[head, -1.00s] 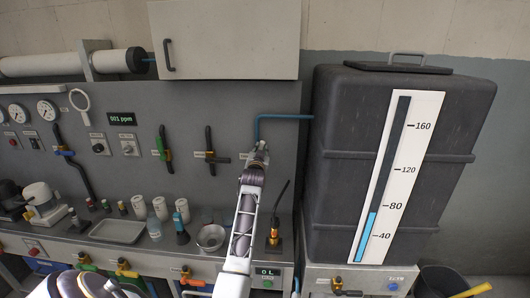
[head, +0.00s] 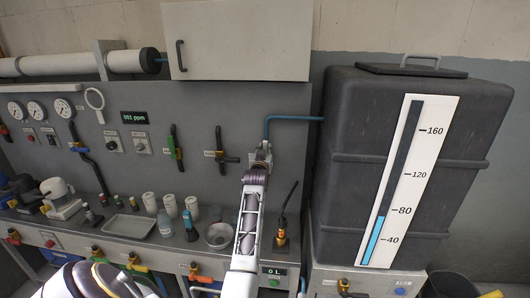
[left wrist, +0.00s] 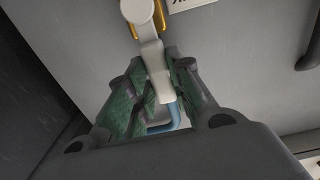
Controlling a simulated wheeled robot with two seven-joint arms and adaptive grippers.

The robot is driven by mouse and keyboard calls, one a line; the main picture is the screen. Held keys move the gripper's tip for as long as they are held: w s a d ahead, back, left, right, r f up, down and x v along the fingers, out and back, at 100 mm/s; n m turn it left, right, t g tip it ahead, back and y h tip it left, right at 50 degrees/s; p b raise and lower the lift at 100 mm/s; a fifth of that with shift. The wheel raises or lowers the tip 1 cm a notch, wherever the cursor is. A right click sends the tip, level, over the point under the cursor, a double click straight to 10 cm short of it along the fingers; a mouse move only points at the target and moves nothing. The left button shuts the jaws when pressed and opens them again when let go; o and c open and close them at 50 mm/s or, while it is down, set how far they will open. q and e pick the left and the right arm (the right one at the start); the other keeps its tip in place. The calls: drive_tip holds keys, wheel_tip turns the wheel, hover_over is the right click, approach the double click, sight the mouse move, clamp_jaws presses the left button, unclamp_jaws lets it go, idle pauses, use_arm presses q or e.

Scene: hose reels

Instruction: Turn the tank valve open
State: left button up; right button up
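The tank valve's pale lever (left wrist: 158,78) shows in the left wrist view, with a round hub at its upper end and an orange part behind it. My left gripper (left wrist: 162,85) has its green-padded fingers on both sides of the lever and appears shut on it. In the head view my left gripper (head: 260,155) is at the wall panel, just below the end of the blue pipe (head: 292,118); it hides most of the valve there. The dark tank (head: 355,135) stands at the right, its blue gauge column near 80. My right gripper is not in view.
A workbench holds a tray (head: 128,228), white cups, a blue-capped bottle (head: 190,226) and a round bowl (head: 218,236). Other valve levers (head: 222,157) are on the panel to the left. A white cabinet (head: 236,42) hangs above.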

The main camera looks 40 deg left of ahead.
use_arm(q)
drive_tip(key=o, duration=0.4)
drive_tip(key=shift+v, duration=3.75)
drive_tip(key=shift+f, duration=0.1)
